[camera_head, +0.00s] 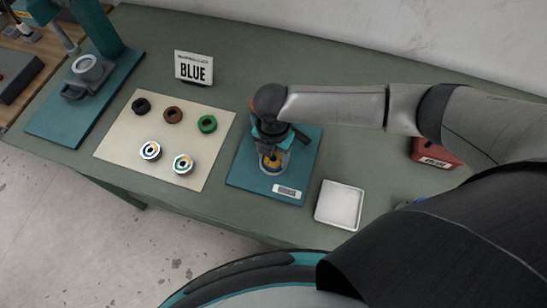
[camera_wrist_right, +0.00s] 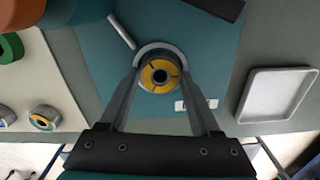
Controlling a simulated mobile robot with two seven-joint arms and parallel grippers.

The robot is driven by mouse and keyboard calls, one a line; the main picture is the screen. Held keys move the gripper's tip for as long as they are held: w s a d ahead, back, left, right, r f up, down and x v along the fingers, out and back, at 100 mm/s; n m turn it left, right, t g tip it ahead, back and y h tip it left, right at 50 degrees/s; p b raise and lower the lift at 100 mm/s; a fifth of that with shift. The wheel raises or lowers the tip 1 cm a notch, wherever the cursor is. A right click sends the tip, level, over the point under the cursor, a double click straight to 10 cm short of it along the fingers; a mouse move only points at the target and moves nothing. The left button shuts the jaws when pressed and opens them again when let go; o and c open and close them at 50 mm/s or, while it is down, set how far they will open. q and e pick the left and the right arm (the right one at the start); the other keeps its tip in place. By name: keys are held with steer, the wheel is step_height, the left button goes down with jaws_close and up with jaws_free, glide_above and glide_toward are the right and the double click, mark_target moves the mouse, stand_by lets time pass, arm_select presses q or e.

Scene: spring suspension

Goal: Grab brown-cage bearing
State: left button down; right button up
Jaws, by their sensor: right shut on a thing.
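My right gripper (camera_head: 271,150) points down over the teal plate (camera_head: 245,178) in the head view. In the right wrist view its fingers (camera_wrist_right: 160,78) are shut on a round bearing (camera_wrist_right: 160,76) with a yellow-orange face and dark centre. A pale round rim surrounds the bearing; I cannot tell whether it is seated or lifted. In the head view the bearing (camera_head: 271,161) shows just below the fingers. Two other bearings, a left one (camera_head: 150,151) and a right one (camera_head: 183,164), lie on the cream mat (camera_head: 120,150). My left gripper is not in view.
Black (camera_head: 141,106), brown (camera_head: 173,115) and green (camera_head: 207,124) rings lie on the mat. A "BLUE" sign (camera_head: 194,68) stands behind. A white tray (camera_head: 340,204) is right of the plate. A teal press (camera_head: 88,68) is at left, a red box (camera_head: 434,153) at right.

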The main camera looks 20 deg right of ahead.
jaws_close()
